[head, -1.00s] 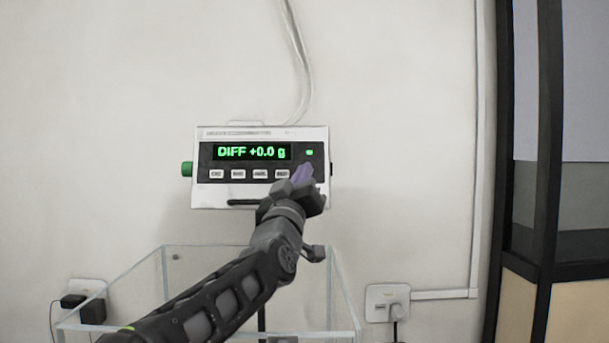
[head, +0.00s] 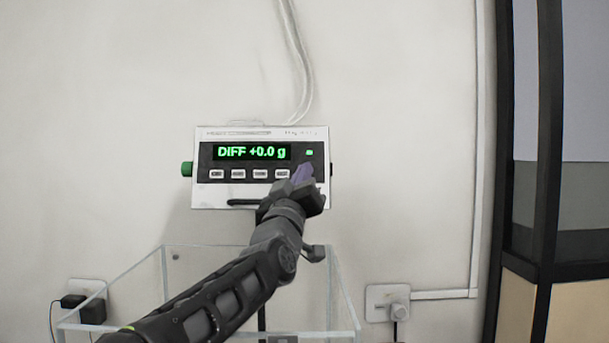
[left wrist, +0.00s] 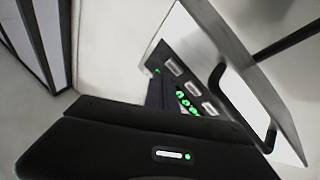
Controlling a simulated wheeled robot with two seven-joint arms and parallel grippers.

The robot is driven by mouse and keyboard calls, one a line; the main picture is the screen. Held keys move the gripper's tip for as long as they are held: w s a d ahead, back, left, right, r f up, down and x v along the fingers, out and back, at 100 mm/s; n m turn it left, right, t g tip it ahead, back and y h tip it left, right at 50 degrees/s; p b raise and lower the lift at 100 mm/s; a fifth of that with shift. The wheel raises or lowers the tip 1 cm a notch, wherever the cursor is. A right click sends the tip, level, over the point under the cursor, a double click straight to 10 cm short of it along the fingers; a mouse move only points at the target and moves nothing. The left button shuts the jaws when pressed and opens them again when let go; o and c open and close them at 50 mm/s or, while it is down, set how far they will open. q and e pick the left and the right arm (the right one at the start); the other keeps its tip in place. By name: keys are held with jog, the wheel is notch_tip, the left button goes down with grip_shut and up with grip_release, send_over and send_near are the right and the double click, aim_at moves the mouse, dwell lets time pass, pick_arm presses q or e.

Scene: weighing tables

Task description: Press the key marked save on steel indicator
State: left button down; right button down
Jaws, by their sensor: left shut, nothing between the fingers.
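My right gripper is not in view.
A clear glass-walled box (head: 345,290) stands below the indicator. A wall socket (head: 388,302) with a plug is at lower right, and another with black adapters (head: 92,310) at lower left. A dark-framed cabinet (head: 548,190) stands at the right.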

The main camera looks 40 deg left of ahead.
pick_arm(q)
jog(key=shift+w, duration=0.1)
jog(key=shift+w+a+f, duration=0.1)
jog(key=shift+w+a, duration=0.1)
jog(key=shift+a, duration=0.05)
jog(key=shift+w+a+f, duration=0.1)
jog(key=shift+w+a, duration=0.1)
jog(key=shift+w, duration=0.1)
dwell(0.7)
dwell(0.3)
jog(key=shift+s+d, duration=0.45)
jog(key=shift+s, duration=0.15)
jog(key=shift+r, duration=0.2)
jog(key=shift+s+d+r, duration=0.2)
jog(key=shift+s+d, duration=0.3)
jog(key=shift+s, duration=0.15)
jog(key=shift+s+d+r, duration=0.25)
jog(key=shift+s+d, duration=0.25)
jog(key=shift+s, duration=0.1)
jog(key=shift+s+d+r, duration=0.2)
jog(key=shift+s+d, duration=0.3)
jog(key=shift+s, duration=0.15)
